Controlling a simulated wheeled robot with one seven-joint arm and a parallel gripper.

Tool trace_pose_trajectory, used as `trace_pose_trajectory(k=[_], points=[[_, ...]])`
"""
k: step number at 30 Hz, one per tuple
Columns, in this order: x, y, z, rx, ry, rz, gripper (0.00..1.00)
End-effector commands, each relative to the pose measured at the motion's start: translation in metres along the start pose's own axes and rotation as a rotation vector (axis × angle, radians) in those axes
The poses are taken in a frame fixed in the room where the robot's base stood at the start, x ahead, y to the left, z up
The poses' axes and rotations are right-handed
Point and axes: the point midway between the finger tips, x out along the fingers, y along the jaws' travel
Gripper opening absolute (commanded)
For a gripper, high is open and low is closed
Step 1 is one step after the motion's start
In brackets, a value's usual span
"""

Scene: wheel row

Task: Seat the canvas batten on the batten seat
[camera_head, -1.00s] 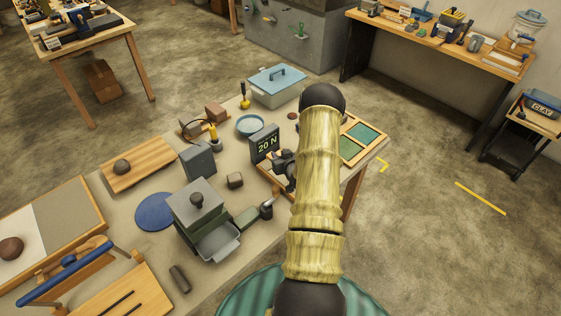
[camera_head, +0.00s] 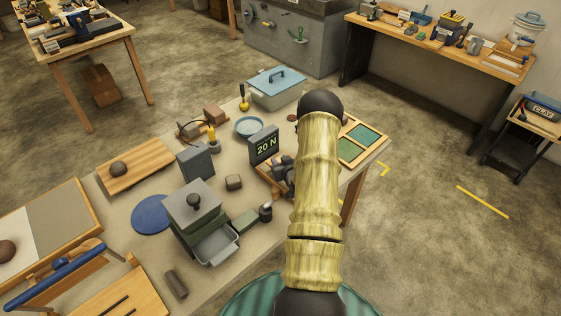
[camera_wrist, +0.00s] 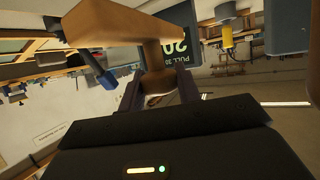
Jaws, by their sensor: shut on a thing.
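In the wrist view my gripper (camera_wrist: 158,92) is shut on the stem of a tan wooden piece, which I take to be the canvas batten (camera_wrist: 125,28). Its crossbar lies beyond the fingertips. In the head view my gripper (camera_head: 282,175) is beside a dark sign (camera_head: 264,145) reading 20 N, near the bench's right end. My arm hides most of the held piece there. The sign also shows close behind the batten in the wrist view (camera_wrist: 182,38). I cannot make out the batten seat or whether the batten touches it.
A green tiled panel (camera_head: 358,144) lies right of my arm. A grey lidded box (camera_head: 276,90) stands behind. A grey-green press (camera_head: 193,210), a blue disc (camera_head: 152,213) and a blue bar (camera_head: 55,275) are to the left.

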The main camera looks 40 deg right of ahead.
Motion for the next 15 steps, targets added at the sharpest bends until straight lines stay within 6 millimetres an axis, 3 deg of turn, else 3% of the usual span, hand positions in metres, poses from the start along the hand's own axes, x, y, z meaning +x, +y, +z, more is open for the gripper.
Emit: trace_pose_trajectory(k=[6, 15], points=[[0.006, 0.000, 0.014, 0.000, 0.000, 0.000, 0.10], [0.007, 0.000, 0.017, 0.000, 0.001, 0.000, 0.10]])
